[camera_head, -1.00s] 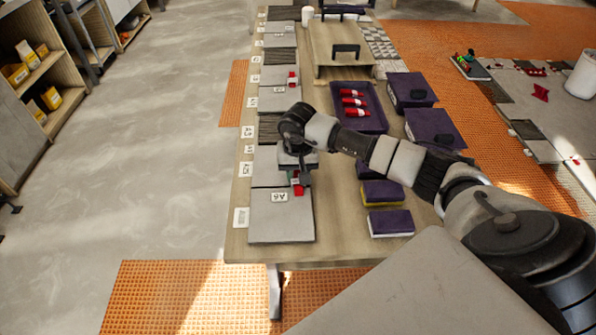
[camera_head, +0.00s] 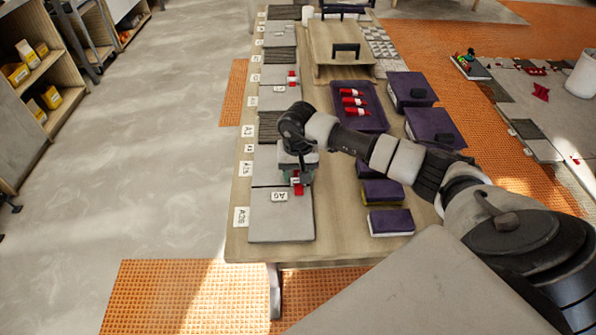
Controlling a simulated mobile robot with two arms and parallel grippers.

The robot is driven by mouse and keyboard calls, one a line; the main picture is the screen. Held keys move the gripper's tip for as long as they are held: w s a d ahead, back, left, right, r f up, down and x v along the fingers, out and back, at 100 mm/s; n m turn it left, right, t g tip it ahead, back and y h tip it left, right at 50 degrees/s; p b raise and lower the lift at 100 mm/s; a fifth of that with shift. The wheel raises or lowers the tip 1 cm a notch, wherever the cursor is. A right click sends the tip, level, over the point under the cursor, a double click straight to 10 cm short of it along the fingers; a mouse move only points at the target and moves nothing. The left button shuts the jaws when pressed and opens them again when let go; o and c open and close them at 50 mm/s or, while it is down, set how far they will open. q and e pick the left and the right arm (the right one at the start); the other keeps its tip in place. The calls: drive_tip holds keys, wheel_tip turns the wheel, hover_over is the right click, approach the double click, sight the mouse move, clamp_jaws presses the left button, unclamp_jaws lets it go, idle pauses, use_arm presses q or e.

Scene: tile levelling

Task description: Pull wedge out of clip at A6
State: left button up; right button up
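My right gripper (camera_head: 297,174) reaches down over the near left part of the table, at the far edge of the grey tile labelled A6 (camera_head: 280,222). A small red piece with a white part, seemingly the clip and wedge (camera_head: 297,187), shows right below the gripper at the tile's far edge. The gripper hides part of it, and I cannot tell wedge from clip. I cannot tell whether the fingers are open or closed on it. The white A6 tag (camera_head: 280,196) lies on the tile. My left gripper is out of view.
Purple-topped blocks (camera_head: 390,223) line the right side of the table. Another red clip (camera_head: 292,78) sits farther up the tile row. White label cards run along the left edge.

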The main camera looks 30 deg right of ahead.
wheel_tip(320, 180, up, 11)
drive_tip(key=shift+b, duration=0.3)
idle(0.4)
